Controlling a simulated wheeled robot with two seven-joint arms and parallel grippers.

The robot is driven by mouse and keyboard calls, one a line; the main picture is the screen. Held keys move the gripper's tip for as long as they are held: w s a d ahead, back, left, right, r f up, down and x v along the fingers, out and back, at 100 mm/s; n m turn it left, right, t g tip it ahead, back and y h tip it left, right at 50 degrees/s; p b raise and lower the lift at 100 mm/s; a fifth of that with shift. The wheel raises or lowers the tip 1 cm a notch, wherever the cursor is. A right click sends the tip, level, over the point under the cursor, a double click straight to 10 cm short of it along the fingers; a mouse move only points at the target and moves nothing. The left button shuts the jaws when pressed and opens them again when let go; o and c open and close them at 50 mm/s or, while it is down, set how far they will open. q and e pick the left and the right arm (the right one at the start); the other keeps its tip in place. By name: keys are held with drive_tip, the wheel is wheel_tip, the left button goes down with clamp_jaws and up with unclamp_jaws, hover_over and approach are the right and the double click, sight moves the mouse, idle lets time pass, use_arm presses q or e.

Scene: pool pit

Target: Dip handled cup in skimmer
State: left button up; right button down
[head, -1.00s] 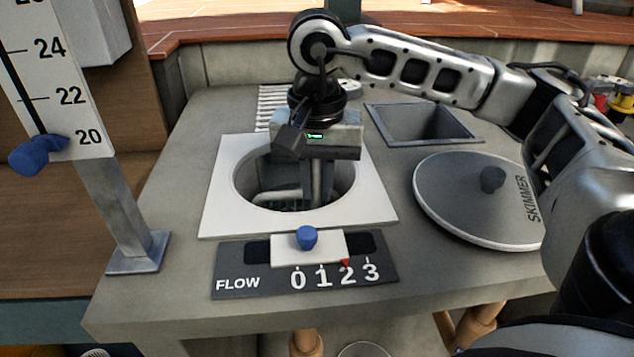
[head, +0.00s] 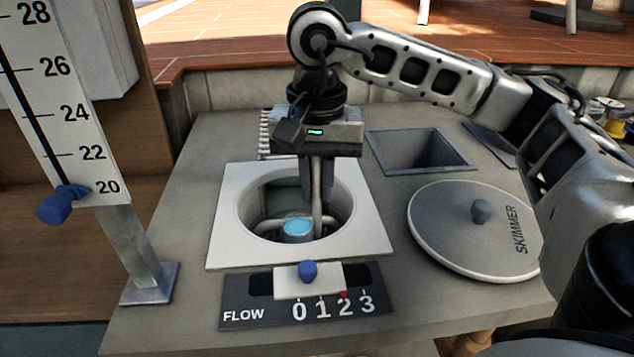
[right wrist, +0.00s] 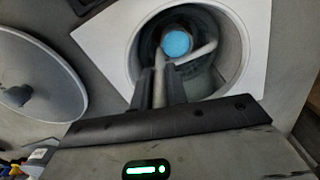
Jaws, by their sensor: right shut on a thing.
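The skimmer opening (head: 228,240) is a round well in a white square plate on the grey counter. My right gripper (head: 317,198) points down over it, shut on the upright handle (head: 317,222) of the cup. The cup (head: 298,230) is inside the well, below the rim, with a light blue, water-like surface at its top. The blue round top also shows in the right wrist view (right wrist: 176,43), beyond the fingers. The cup's lower part is hidden in the well. My left gripper is not in view.
A pale curved bar (head: 343,223) lies in the well beside the cup. The SKIMMER lid (head: 450,235) lies to the right, and a square recess (head: 420,150) is behind it. A FLOW slider with a blue knob (head: 307,271) is in front. A gauge post (head: 130,240) stands left.

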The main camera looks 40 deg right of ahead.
drive_tip(key=shift+r+p, duration=1.9)
drive_tip(key=shift+r, duration=1.05)
drive_tip(key=shift+r+p, duration=0.4)
drive_tip(key=shift+r, duration=0.1)
drive_tip(key=shift+r+p, duration=0.6)
drive_tip(key=shift+r, duration=0.35)
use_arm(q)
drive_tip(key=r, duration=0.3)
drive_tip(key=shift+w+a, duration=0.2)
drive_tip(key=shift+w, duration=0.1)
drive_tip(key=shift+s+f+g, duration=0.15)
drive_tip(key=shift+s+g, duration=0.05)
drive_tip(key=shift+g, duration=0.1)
